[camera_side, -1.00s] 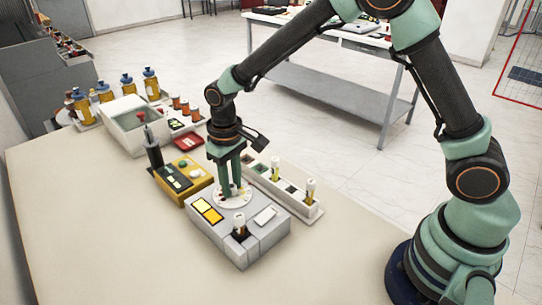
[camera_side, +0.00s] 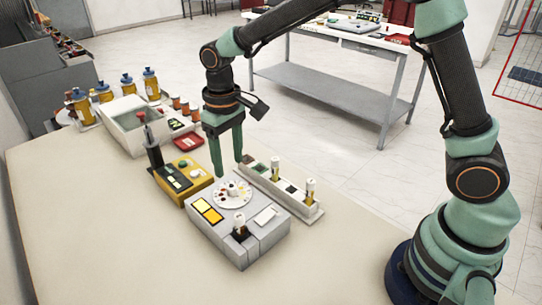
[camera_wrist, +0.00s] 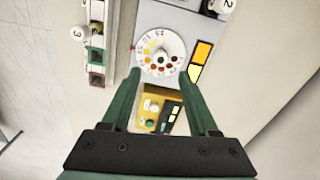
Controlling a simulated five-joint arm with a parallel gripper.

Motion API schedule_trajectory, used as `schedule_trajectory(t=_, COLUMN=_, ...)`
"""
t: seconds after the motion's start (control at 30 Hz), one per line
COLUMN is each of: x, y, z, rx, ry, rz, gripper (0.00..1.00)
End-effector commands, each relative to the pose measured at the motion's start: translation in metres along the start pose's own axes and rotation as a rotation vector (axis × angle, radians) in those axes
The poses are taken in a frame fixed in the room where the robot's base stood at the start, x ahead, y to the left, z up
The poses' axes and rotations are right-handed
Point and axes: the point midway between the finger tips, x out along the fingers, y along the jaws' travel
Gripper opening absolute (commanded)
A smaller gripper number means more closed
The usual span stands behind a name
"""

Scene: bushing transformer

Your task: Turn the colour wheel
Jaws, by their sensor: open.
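The colour wheel (camera_side: 233,194) is a white disc with a ring of coloured dots, from pale yellow to dark brown, on top of a grey device (camera_side: 262,234). It also shows in the wrist view (camera_wrist: 160,52). My gripper (camera_side: 229,168) is open and empty, pointing down. Its green fingers are spread apart and their tips are above the wheel, clear of it. In the wrist view the fingertips (camera_wrist: 162,72) lie either side of the wheel's near edge. The device has orange and yellow windows (camera_side: 207,211) beside the wheel and holds a white-capped vial (camera_side: 239,222).
A white rack (camera_side: 288,190) with vials stands close behind the device. A tray (camera_side: 131,123) and bottles stand farther back. The front table area is clear.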

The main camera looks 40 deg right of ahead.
Motion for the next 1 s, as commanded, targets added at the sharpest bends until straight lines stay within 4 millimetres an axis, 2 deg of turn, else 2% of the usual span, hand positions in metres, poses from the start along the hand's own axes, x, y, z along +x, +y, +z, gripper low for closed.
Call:
schedule_trajectory(t=0.1, x=-0.025, y=0.0, z=-0.001, rx=0.001, ry=0.005, rz=-0.001, gripper=0.6)
schedule_trajectory(t=0.3, x=-0.049, y=0.001, z=-0.001, rx=0.002, ry=0.004, rz=-0.001, gripper=0.6)
schedule_trajectory(t=0.77, x=-0.056, y=0.001, z=0.0, rx=0.002, ry=0.003, rz=-0.001, gripper=0.6)
schedule_trajectory(t=0.87, x=-0.062, y=0.006, z=0.003, rx=0.008, ry=0.017, rz=-0.003, gripper=0.6)
schedule_trajectory(t=1.0, x=-0.082, y=0.024, z=0.018, rx=0.026, ry=0.072, rz=-0.009, gripper=0.6)
